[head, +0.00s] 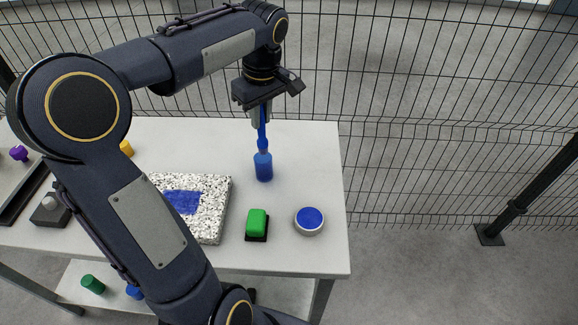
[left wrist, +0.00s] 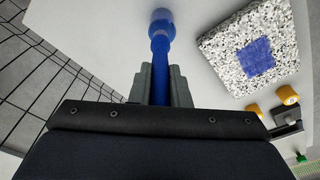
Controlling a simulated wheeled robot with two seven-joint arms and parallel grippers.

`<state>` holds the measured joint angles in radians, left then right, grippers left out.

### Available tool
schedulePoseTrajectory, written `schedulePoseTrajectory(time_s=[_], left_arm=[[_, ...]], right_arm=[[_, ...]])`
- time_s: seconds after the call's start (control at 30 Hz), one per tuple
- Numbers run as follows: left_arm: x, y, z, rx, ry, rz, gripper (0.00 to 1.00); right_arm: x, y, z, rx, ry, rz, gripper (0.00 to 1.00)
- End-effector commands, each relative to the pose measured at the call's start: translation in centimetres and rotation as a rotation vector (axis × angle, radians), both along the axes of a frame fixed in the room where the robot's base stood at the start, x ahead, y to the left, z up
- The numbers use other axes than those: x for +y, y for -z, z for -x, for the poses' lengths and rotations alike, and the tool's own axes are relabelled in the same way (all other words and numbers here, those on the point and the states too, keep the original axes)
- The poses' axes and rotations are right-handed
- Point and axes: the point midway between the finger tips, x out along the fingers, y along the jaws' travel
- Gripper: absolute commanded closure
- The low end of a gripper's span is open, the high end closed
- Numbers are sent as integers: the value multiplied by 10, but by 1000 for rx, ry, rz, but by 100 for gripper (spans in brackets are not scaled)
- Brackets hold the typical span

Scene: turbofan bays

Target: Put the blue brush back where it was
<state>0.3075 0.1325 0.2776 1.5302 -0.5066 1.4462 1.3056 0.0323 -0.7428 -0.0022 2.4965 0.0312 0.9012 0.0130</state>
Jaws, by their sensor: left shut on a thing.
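The blue brush (head: 263,165) hangs upright, bristle end down, from my left gripper (head: 261,118) above the back right of the white table. My left gripper is shut on its handle. In the left wrist view the brush (left wrist: 161,45) runs out from between the fingers (left wrist: 160,85). I cannot tell whether its tip touches the table. A speckled block (head: 212,208) with a blue painted patch lies to the left, and it also shows in the left wrist view (left wrist: 285,35). A round white dish (head: 309,230) with blue inside stands at the front right. My right gripper is not in view.
A green block on a black base (head: 257,224) stands between the speckled block and the dish. A grey-topped dark object (head: 50,212), a black tray (head: 22,200) and a purple item (head: 18,153) are at left. A wire fence (head: 430,90) stands behind.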

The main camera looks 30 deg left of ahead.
Motion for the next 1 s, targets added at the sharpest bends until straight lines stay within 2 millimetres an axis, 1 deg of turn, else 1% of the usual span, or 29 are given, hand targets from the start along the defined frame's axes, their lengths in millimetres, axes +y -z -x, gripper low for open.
schedulePoseTrajectory(time_s=[0.03, 0.2, 0.37, 0.53, 0.63, 0.87, 0.97, 1.0], left_arm=[[1, 11, 2, 6, -2, 0, 100], [0, 39, 1, 5, 0, 2, 100], [0, 53, 1, 4, 3, 1, 100], [0, 77, 1, 4, 2, 2, 100], [0, 84, 1, 2, 3, 2, 100], [0, 84, 0, 0, 3, 2, 100], [0, 88, 0, 0, 3, 2, 100], [0, 88, 0, 0, 3, 2, 83]], right_arm=[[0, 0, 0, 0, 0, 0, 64], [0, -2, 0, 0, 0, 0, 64], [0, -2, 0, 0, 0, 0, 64], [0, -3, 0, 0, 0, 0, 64], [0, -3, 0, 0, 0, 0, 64], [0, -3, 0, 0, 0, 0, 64], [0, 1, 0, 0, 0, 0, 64], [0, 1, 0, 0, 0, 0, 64]])
